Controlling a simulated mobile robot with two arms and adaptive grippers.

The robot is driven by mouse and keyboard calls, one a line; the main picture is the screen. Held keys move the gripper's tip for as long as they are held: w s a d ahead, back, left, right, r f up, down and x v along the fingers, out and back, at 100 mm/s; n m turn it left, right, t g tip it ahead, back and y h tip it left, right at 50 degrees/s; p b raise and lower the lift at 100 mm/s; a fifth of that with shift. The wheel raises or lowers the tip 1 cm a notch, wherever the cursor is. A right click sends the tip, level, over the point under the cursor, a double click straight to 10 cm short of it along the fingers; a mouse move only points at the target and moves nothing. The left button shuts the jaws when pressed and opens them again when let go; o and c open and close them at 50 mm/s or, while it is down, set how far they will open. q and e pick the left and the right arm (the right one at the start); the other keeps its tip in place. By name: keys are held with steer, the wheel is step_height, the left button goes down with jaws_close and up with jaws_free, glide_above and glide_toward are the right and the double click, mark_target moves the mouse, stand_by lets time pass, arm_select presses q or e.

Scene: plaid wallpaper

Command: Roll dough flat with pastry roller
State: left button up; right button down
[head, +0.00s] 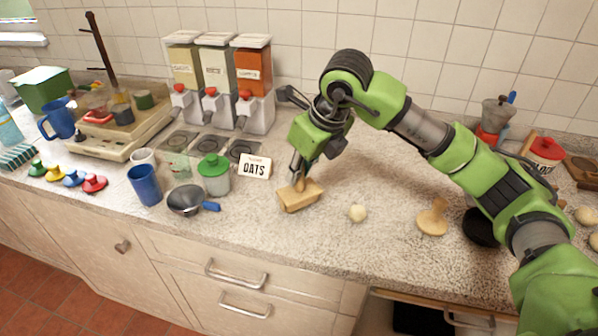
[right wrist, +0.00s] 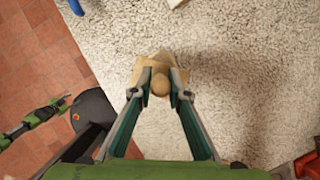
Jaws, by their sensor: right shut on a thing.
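My right gripper (head: 298,180) points down and is shut on the upright handle of a pale wooden tool (head: 300,199), which looks like the pastry roller. The tool's block-like lower part is at the counter surface; I cannot tell whether it touches. In the right wrist view my right gripper (right wrist: 160,84) has its fingers on both sides of the rounded wooden handle end (right wrist: 160,86), with the wooden body (right wrist: 152,62) beyond. A small cream ball, likely the dough (head: 357,212), lies on the counter to the right of the tool, apart from it.
A wooden mushroom-shaped tool (head: 433,218) and a black round thing (head: 482,227) are further right. An OATS card (head: 255,166), a green-lidded jar (head: 214,174) and a blue-handled pan (head: 187,200) stand left. Dispensers (head: 253,85) are behind. The speckled counter (head: 335,245) is clear in front.

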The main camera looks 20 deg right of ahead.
step_height(320, 180, up, 6)
steer(key=p, duration=0.2)
steer(key=shift+p, duration=0.4)
steer(key=shift+f, duration=0.1)
steer(key=shift+f, duration=0.1)
steer(key=shift+b+x, duration=0.8)
steer(key=shift+b, duration=0.05)
steer(key=shift+d+b+x, duration=0.2)
steer(key=shift+b+x, duration=1.5)
steer(key=shift+x, duration=0.6)
steer(key=shift+w+f+b, duration=0.1)
steer(key=shift+f+b, duration=0.3)
steer(key=shift+f, duration=0.1)
